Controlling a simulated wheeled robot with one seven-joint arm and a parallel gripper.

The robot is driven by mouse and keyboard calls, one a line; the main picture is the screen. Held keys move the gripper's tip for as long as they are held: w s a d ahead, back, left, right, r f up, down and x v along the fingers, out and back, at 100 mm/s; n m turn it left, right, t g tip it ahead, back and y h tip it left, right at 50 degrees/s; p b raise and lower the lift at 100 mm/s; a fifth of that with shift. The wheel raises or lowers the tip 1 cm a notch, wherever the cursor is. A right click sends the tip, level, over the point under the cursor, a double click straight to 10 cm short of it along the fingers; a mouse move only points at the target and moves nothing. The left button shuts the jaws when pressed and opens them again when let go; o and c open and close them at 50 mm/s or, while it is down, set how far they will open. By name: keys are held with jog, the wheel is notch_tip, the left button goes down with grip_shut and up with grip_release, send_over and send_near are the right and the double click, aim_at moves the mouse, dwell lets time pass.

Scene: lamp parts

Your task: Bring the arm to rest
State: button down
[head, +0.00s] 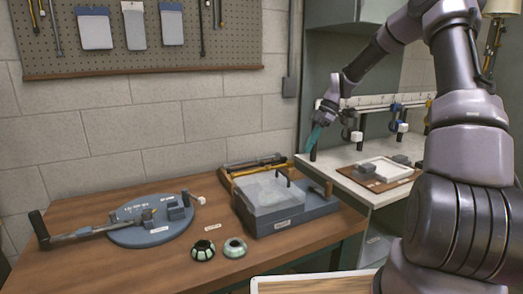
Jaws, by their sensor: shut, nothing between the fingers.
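My arm rises at the right and reaches back and left over the benches. My gripper (314,139) points down, with teal tips close together, shut and empty. In the picture it is in front of the left end of the pale bench at the back; its height over that bench is hard to tell. Two small round dark-and-pale-green parts, one (203,250) and another (235,248), sit apart from the gripper on the wooden table (110,275).
A blue-grey round fixture (150,228) with a long handle stands on the table's left. A grey box with a clear lid (266,193) stands right of it. The pale bench (345,160) holds a white tray (383,169) and a rack. A pegboard (150,45) hangs behind.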

jog(key=s+d+r+m+t+h, duration=0.1)
jog(key=s+r+m+t, duration=0.3)
jog(key=s+r+m, duration=0.6)
jog(key=s+d+r+m+t+h, duration=0.2)
jog(key=s+r+m+t, duration=0.3)
jog(key=s+r+m, duration=0.6)
jog(key=s+m, duration=0.2)
jog(key=s, duration=0.6)
jog(key=shift+d+r+m+h, duration=0.15)
jog(key=shift+d+m+h, duration=0.15)
jog(key=shift+d, duration=0.1)
